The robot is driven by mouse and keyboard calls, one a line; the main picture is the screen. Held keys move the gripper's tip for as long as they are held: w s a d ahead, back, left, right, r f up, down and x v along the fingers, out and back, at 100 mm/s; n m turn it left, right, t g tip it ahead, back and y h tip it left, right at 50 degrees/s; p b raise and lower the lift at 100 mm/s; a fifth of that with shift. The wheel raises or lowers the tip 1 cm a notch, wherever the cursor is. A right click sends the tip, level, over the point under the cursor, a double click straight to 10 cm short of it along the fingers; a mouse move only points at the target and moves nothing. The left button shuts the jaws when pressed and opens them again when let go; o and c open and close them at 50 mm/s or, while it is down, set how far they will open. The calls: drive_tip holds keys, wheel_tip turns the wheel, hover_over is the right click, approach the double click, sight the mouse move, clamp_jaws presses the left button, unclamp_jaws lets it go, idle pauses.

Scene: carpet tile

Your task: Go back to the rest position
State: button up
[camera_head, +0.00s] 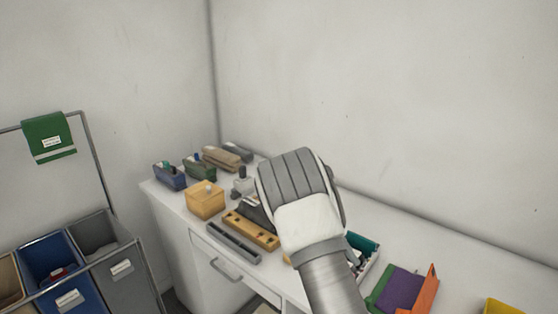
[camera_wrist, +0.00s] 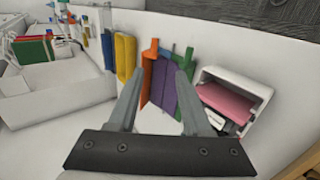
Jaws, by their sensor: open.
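My gripper (camera_wrist: 159,75) is open in the wrist view, its two grey fingers spread apart. Nothing is held between them. Behind the fingertips stand upright orange, purple and green pieces (camera_wrist: 163,90), apparently folders; I cannot tell how far off they are. In the head view my arm reaches up from the bottom, with its white and grey end over the white desk (camera_head: 430,272). It hides part of the desktop, and the fingers cannot be made out there.
A wooden box (camera_head: 205,200), a wooden tray (camera_head: 252,232) and several staplers or tape dispensers crowd the desk's left part. Purple and orange folders (camera_head: 402,290) lie at right. A bin cart (camera_head: 75,262) stands left. A white box with pink contents (camera_wrist: 235,98) is right in the wrist view.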

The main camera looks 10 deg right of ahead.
drive_tip(key=s+a+r+n+t+y, duration=0.2)
drive_tip(key=s+r+n+t+y, duration=0.15)
drive_tip(key=s+r, duration=0.45)
drive_tip(key=s+a+r+n+t+y, duration=0.3)
drive_tip(key=s+r+t, duration=0.2)
drive_tip(key=s+r, duration=0.3)
drive_tip(key=s+a+r+n+t, duration=0.2)
drive_tip(key=s+t, duration=0.2)
drive_tip(key=s, duration=0.2)
drive_tip(key=shift+s+a+r, duration=0.15)
drive_tip(key=shift+s+a, duration=0.1)
drive_tip(key=shift+s, duration=0.15)
drive_tip(key=shift+n+t+y, duration=0.25)
drive_tip(key=shift+n, duration=0.1)
